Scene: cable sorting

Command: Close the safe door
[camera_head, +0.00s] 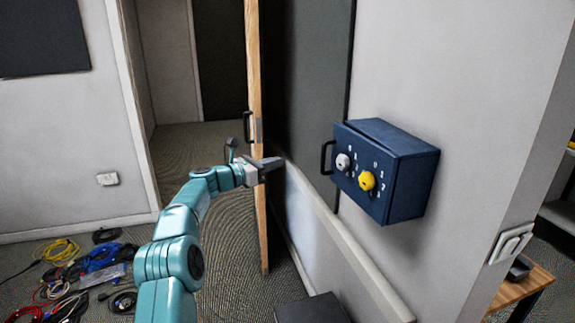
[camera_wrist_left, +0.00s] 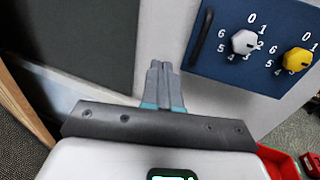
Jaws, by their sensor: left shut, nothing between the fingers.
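The blue safe (camera_head: 410,185) is fixed to the grey wall. Its door (camera_head: 352,160) carries a dark handle (camera_head: 326,158), a grey dial and a yellow dial. The door lies on or very close to the safe body; I cannot tell whether a small gap remains. My left gripper (camera_head: 277,163) is shut and empty, left of the handle and apart from it. In the left wrist view the closed fingers (camera_wrist_left: 160,66) point up the wall, left of the safe door (camera_wrist_left: 272,75) and its handle (camera_wrist_left: 201,38). My right gripper is not in view.
An open wooden door (camera_head: 255,130) stands just behind my left gripper. A rail (camera_head: 345,240) runs along the wall below the safe. Coloured cables (camera_head: 85,270) lie on the floor at left. A small wooden table (camera_head: 525,285) stands at lower right.

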